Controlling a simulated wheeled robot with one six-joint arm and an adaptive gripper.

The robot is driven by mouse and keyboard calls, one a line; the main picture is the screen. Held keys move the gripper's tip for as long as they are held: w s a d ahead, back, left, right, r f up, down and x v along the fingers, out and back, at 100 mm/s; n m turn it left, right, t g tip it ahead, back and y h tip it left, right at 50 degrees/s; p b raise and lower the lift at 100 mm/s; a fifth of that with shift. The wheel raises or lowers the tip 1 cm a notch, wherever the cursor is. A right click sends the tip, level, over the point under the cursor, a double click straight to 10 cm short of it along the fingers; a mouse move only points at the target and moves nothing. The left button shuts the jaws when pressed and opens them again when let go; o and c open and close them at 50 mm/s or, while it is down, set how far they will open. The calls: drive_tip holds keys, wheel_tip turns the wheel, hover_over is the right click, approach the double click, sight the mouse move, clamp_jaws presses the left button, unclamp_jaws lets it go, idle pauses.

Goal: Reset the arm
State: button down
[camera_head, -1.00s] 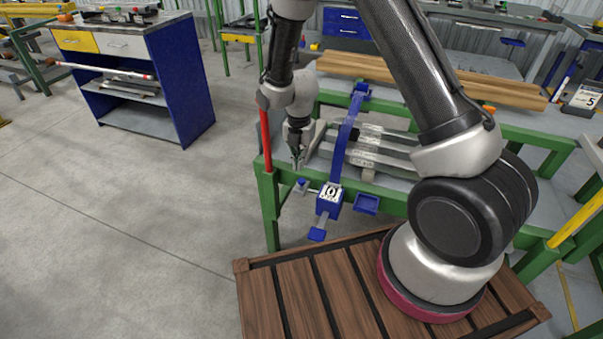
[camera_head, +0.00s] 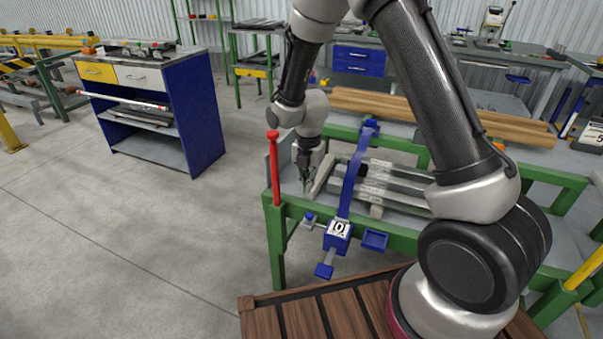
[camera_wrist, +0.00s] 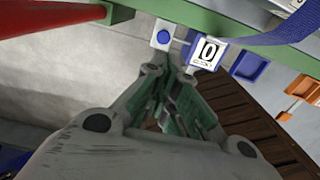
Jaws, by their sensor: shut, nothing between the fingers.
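My gripper (camera_head: 305,183) hangs at the left end of the green-framed runout table (camera_head: 400,222), fingers pointing down. In the wrist view my gripper (camera_wrist: 190,108) has its green-padded fingers close together with nothing between them. My arm reaches from the right over the table and bends down at its left end. The gripper is just left of grey metal bars (camera_head: 400,185) lying on the table; I cannot tell whether it touches anything.
A blue stop arm (camera_head: 352,180) with a "0" block (camera_head: 338,230) crosses the table; the block shows in the wrist view (camera_wrist: 207,53). A red post (camera_head: 274,170) stands at the left corner. Wooden planks (camera_head: 390,105) lie behind. A blue cabinet (camera_head: 190,110) stands left, beyond open floor.

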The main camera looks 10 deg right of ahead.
drive_tip(key=s+d+r+m+t, duration=0.1)
drive_tip(key=s+d+r+m, duration=0.5)
drive_tip(key=s+r+m, duration=0.2)
drive_tip(key=s+d+r+m+t, duration=0.2)
drive_tip(key=s+d+r+m, duration=0.4)
drive_tip(key=s+r+m, duration=0.3)
drive_tip(key=s+d+r+m+t, duration=0.1)
drive_tip(key=s+d+r+m, duration=0.5)
drive_tip(key=s+r+m, duration=0.3)
wheel_tip(320, 180, up, 4)
drive_tip(key=m, duration=0.2)
drive_tip(key=shift+r+m, duration=0.25)
drive_tip(key=shift+m, duration=0.15)
